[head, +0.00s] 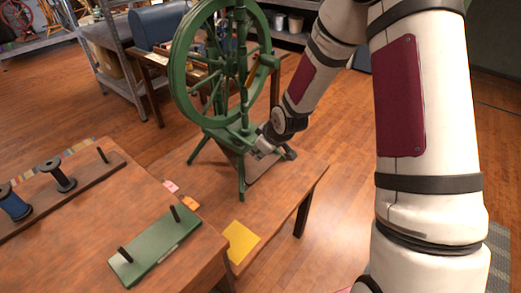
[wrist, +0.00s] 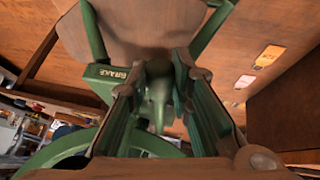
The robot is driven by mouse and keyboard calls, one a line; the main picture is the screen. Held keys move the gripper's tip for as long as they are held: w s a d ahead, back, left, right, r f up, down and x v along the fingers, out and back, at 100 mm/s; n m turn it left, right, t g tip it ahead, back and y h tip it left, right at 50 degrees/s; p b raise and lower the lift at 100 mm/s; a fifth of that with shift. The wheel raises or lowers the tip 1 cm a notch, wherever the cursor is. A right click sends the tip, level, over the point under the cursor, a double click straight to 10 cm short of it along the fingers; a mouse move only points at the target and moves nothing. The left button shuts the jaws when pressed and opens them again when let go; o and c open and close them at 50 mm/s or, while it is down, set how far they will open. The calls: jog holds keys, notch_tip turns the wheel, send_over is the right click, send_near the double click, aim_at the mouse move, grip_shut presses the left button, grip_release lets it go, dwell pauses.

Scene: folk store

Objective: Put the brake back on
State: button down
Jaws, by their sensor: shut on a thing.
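A green spinning wheel (head: 180,75) stands on the brown wooden table. In the wrist view, a green part of it carries a label reading BRAKE (wrist: 108,74). My gripper (head: 262,149) reaches in low at the right side of the wheel's frame. In the wrist view, my gripper (wrist: 157,88) has its two fingers on either side of a green knob-like piece (wrist: 158,105) beside the label, and is shut on it. This looks like the brake piece. The fingers hide its sides, and whether it sits in the frame cannot be told.
A green board with two dark pegs (head: 155,248) lies at front left. A yellow sheet (head: 240,241) and small coloured tags (head: 190,203) lie on the tables. Behind is a side table with a blue box (head: 155,27).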

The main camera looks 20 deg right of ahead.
jog(key=shift+f, duration=0.1)
dwell(0.4)
jog(key=c, duration=1.4)
grip_release()
jog(key=shift+v, duration=5.95)
jog(key=shift+s+d+f, duration=0.1)
